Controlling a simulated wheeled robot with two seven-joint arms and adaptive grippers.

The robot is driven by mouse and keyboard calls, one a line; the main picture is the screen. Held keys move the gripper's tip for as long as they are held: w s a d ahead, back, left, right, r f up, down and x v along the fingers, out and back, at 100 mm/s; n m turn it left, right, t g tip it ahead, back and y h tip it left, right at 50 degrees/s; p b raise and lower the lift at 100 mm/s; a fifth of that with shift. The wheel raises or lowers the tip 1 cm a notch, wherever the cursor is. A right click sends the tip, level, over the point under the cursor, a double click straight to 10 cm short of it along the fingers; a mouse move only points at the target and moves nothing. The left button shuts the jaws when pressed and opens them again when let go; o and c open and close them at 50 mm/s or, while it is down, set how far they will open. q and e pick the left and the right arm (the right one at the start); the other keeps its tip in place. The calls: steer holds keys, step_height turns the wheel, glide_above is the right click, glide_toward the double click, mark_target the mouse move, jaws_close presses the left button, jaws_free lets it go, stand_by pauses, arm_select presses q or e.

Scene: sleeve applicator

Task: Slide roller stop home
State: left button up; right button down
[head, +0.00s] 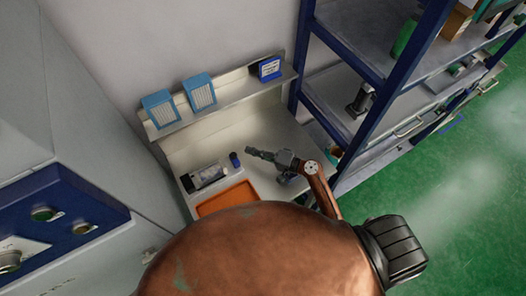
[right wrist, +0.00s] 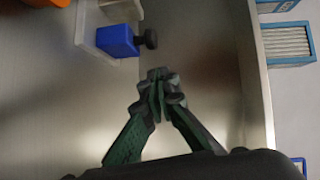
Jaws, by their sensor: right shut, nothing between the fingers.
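The roller stop, a blue block (right wrist: 117,41) with a black knob (right wrist: 147,39) on one side, sits at the end of a pale plate (right wrist: 88,28) in the right wrist view. In the head view the blue block (head: 235,159) shows small, beside the grey and white applicator (head: 207,176) on the bench. My right gripper (right wrist: 157,82) is shut and empty, its fingertips together. They are a short way from the knob, apart from it. In the head view my right gripper (head: 251,152) is just right of the blue block. My left gripper is not in view.
An orange tray (head: 228,199) lies in front of the applicator. Blue boxes (head: 200,92) stand on the ledge at the back of the bench (head: 270,122). A blue-framed shelf rack (head: 386,95) stands at the right. The bench behind the gripper is clear.

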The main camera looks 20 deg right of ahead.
mark_target(234, 164)
steer(key=shift+s+a+f, duration=0.1)
steer(key=shift+s+a, duration=0.1)
steer(key=shift+a, duration=0.9)
steer(key=shift+a+f+p, duration=0.2)
steer(key=shift+a+p, duration=0.15)
steer(key=shift+a, duration=0.05)
steer(key=a, duration=0.2)
steer(key=s+a, duration=0.1)
steer(key=a, duration=0.2)
steer(key=shift+r, duration=0.1)
steer(key=shift+a, duration=0.2)
steer(key=shift+d, duration=0.2)
